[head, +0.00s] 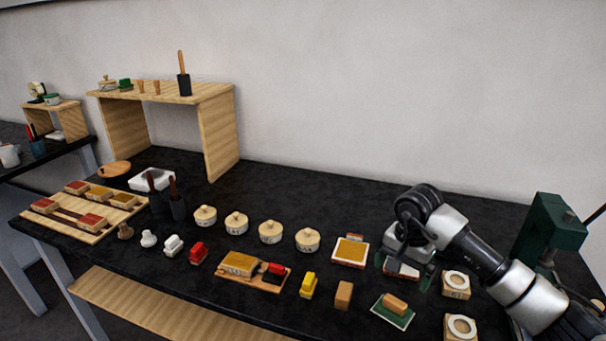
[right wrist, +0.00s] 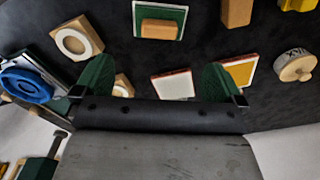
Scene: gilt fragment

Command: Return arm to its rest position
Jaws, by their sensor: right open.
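My right arm (head: 480,255) comes in from the right in the head view. Its gripper (head: 403,272) hangs above the right part of the black table, pointing down. In the right wrist view the two green finger pads of the gripper (right wrist: 160,80) stand wide apart with nothing held between them. A white tile with a reddish edge (right wrist: 173,85) shows beyond the gap, on the table; the gripper partly hides it in the head view. My left arm and gripper are not in view.
A tan-topped tile (head: 350,251), a green board with a wooden block (head: 393,310) and a ringed wooden block (head: 456,284) surround the gripper. A tall green press (head: 548,232) stands at right. Several round lidded pots (head: 270,232) line the middle. The table's back strip is mostly clear.

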